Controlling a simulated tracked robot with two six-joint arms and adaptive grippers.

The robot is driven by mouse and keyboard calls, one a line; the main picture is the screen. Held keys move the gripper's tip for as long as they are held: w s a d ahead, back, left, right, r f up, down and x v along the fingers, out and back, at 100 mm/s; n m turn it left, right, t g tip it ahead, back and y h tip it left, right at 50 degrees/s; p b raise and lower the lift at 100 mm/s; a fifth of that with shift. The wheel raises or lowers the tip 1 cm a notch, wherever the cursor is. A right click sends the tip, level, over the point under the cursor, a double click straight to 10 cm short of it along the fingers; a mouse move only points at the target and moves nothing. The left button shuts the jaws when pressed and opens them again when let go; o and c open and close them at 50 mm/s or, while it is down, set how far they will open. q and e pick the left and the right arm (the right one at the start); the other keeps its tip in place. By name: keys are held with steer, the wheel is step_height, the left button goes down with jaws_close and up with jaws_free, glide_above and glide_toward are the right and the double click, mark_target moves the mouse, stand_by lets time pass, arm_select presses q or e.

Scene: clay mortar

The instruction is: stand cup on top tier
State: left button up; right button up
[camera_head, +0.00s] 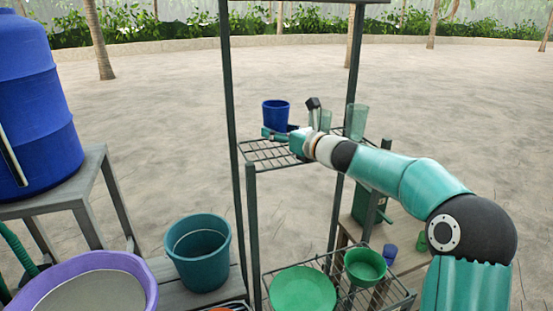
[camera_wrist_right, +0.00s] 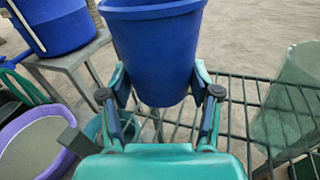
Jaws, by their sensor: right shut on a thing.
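A blue cup (camera_head: 276,113) is upright at the left part of the rack's top tier (camera_head: 262,154), a dark wire shelf. My right gripper (camera_head: 281,133) reaches in from the right and is shut on the cup's lower part. In the right wrist view the cup (camera_wrist_right: 158,50) sits between the two fingers, its rim cut off by the top edge. The wire tier (camera_wrist_right: 245,110) shows below and to the right of it. Whether the cup's base touches the wires cannot be told. My left gripper is not in view.
Clear greenish tumblers (camera_head: 356,121) stand on the tier's right side. Dark posts (camera_head: 229,90) frame the rack. Green bowls (camera_head: 303,290) lie on the lower tier. A teal bucket (camera_head: 198,252), a purple basin (camera_head: 95,285) and a blue water barrel (camera_head: 35,105) stand left.

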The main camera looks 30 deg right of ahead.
mark_target(281, 157)
step_height(281, 157, down, 5)
steer(key=shift+f+b, duration=0.1)
steer(key=shift+b, duration=0.55)
steer(key=o, duration=1.3)
steer(key=shift+c, duration=0.2)
steer(key=shift+s, duration=0.1)
steer(key=shift+s, duration=0.25)
steer(key=s+d+b, duration=0.1)
steer(key=s+b, duration=0.2)
steer(key=s, duration=0.8)
steer(key=shift+s+d+r, duration=0.15)
steer(key=shift+r, duration=0.2)
